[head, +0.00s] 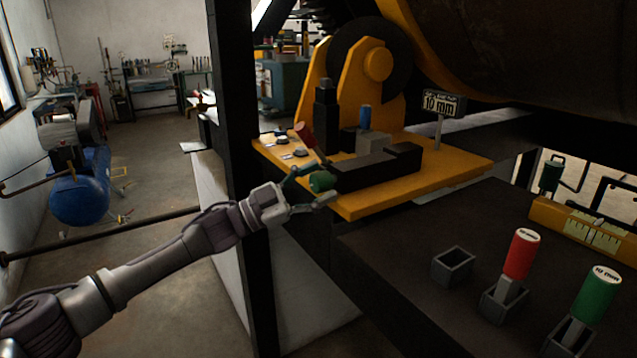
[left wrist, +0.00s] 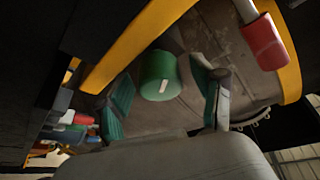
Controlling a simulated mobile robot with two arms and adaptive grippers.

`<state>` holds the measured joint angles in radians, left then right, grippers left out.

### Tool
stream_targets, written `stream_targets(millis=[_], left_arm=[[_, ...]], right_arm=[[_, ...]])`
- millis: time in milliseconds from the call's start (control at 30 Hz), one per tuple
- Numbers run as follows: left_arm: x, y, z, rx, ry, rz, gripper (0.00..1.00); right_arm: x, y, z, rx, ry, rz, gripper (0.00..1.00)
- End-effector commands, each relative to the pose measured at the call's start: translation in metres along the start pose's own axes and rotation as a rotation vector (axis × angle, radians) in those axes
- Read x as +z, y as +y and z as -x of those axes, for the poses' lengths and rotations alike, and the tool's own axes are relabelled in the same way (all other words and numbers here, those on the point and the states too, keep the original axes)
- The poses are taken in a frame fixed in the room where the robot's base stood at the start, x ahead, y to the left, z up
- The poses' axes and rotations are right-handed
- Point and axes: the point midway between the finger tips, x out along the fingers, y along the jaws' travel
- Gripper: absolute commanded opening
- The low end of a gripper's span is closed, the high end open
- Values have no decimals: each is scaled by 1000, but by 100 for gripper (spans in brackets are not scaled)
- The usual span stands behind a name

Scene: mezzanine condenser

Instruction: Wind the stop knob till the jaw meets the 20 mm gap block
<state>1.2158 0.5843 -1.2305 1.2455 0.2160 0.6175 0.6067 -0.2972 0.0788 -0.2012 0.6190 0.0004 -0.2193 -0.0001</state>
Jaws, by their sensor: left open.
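The stop knob, a green cylinder (head: 322,181), sits at the front left end of a dark vice-like stop (head: 375,168) on an orange shelf. It shows in the left wrist view (left wrist: 158,75) with a white mark on its face. My left gripper (head: 312,190) is open around the knob; in the left wrist view its green-padded fingers (left wrist: 165,100) stand either side with gaps. A grey block with a blue handle (head: 365,118) stands at the dark stop; its size label is not readable, and whether the jaw touches it is hidden. My right gripper is out of view.
A red-handled lever (head: 304,135) rises just behind the knob. A sign (head: 440,103) reads 10 mm. On the dark bench are an empty socket (head: 453,266), a red-handled block (head: 521,255) and a green-handled block (head: 598,295). A black post (head: 240,150) stands behind my left arm.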

Motion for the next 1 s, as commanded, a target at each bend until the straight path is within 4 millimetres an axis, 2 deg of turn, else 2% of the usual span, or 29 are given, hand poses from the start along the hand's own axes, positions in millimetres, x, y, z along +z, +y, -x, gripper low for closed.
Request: stream_targets(millis=[167, 400, 533, 700, 1000], left_arm=[[2, 0, 30, -3, -6, 0, 68], [1, -1, 81, -3, -5, 0, 68], [1, 0, 101, -2, -4, 0, 68], [1, 0, 115, -1, -2, 0, 68], [0, 0, 117, 0, -1, 0, 68]], right_arm=[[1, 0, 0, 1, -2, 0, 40], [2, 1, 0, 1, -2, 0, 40], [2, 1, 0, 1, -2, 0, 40], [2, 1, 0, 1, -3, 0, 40], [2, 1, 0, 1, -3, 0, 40]])
